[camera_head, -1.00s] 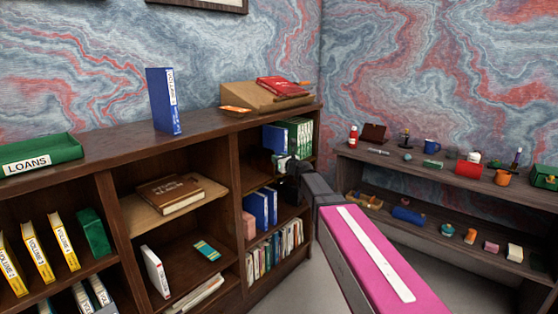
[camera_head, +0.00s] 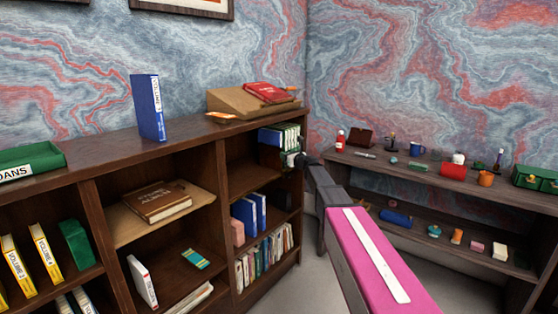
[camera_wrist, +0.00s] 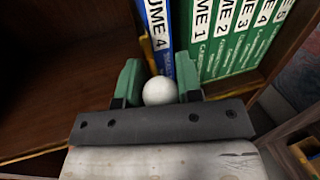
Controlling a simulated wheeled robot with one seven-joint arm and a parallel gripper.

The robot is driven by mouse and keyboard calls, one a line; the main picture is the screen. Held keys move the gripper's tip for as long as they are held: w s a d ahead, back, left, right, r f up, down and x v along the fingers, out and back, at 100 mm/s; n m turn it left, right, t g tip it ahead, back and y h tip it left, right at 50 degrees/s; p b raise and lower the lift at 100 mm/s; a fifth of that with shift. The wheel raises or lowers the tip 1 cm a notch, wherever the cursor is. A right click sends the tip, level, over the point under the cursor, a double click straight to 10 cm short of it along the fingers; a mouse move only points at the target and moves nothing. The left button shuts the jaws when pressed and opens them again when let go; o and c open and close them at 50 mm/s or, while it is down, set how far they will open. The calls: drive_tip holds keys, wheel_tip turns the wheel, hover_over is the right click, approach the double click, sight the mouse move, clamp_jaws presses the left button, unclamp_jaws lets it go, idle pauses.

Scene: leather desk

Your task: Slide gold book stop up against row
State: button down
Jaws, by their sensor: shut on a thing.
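In the wrist view my gripper (camera_wrist: 160,88) has its green-padded fingers closed around a round white knob (camera_wrist: 159,91). A narrow gold piece, seemingly the gold book stop (camera_wrist: 150,58), shows just behind the knob; most of it is hidden. A blue Volume 4 book (camera_wrist: 156,25) stands upright directly beyond, at the left end of the row of green volumes (camera_wrist: 222,42). I cannot tell whether the stop touches the blue book. In the head view my gripper (camera_head: 292,160) is small at the upper right shelf bay, in front of the green books (camera_head: 287,134).
The shelf board left of the row (camera_wrist: 60,85) is bare. A wooden upright stands close to the right of the green volumes. Below that bay are blue books (camera_head: 248,212) and a mixed row (camera_head: 263,255). A second low shelf (camera_head: 440,180) with small objects stands to the right.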

drive_tip(key=shift+w+d, duration=0.6)
drive_tip(key=shift+w, duration=0.2)
drive_tip(key=c, duration=0.8)
unclamp_jaws()
drive_tip(key=shift+s, duration=0.15)
drive_tip(key=v, duration=1)
drive_tip(key=shift+s+d, duration=0.2)
drive_tip(key=shift+d, duration=0.05)
